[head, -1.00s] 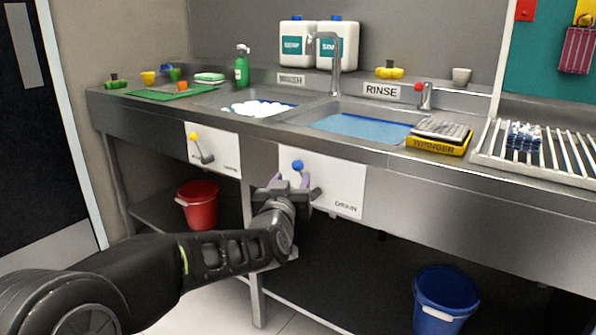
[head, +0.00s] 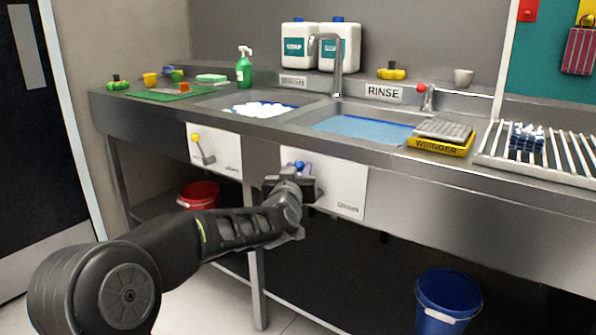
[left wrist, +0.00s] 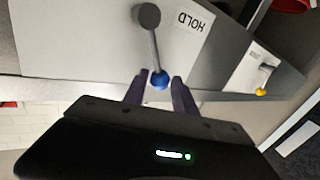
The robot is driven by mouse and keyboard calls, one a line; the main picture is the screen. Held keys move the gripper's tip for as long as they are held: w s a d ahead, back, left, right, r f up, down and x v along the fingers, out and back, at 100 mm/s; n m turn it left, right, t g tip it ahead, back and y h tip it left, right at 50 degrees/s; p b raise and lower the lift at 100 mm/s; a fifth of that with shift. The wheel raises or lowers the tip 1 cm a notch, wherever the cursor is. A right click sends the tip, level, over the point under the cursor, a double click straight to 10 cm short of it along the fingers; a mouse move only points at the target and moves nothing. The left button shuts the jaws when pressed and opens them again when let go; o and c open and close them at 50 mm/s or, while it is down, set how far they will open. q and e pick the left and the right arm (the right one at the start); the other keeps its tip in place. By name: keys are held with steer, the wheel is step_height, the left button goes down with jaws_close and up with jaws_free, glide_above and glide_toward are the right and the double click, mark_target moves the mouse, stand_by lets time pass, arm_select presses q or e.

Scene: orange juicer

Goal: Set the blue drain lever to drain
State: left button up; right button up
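The blue drain lever (left wrist: 154,48) has a grey arm and a blue ball knob (left wrist: 160,80). It is mounted on a white panel (head: 347,190) on the front of the sink unit. In the left wrist view the panel appears inverted, with the word HOLD beside the lever's pivot. My left gripper (left wrist: 160,76) is open, with its two fingers on either side of the blue knob and small gaps visible. In the head view my left gripper (head: 297,170) is at the panel and hides most of the lever. My right gripper is not in view.
A second white panel with a yellow-knobbed lever (head: 203,150) is to the left. A red bucket (head: 198,195) is under the counter, partly behind my arm. A blue bucket (head: 447,300) is at the lower right. The rinse basin (head: 365,130) is above the blue lever's panel.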

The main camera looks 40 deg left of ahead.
arm_select(q)
jaws_close()
stand_by(1.0)
